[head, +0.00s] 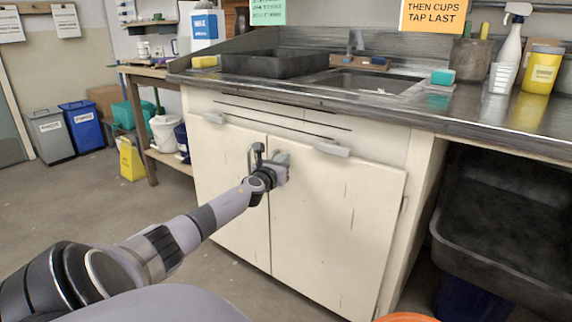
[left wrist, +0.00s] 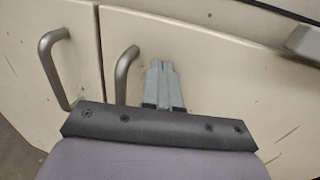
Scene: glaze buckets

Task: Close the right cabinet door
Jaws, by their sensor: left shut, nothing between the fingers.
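The right cabinet door (head: 335,230) is a cream panel under the sink, to the right of the left cabinet door (head: 230,185). It looks about flush with its neighbour, with a thin dark seam between them. My left gripper (head: 282,165) is shut and empty in front of the right door, near its upper left part. In the left wrist view its fingertips (left wrist: 163,66) point at the door face, just right of the door's grey handle (left wrist: 125,75). I cannot tell whether they touch it. The left door's handle (left wrist: 52,65) is further left. My right gripper is not in view.
The dark counter (head: 490,118) with its sink overhangs the doors. A large black bin (head: 500,240) stands right of the cabinet. An orange rim (head: 405,317) shows at the bottom edge. The floor in front is partly clear.

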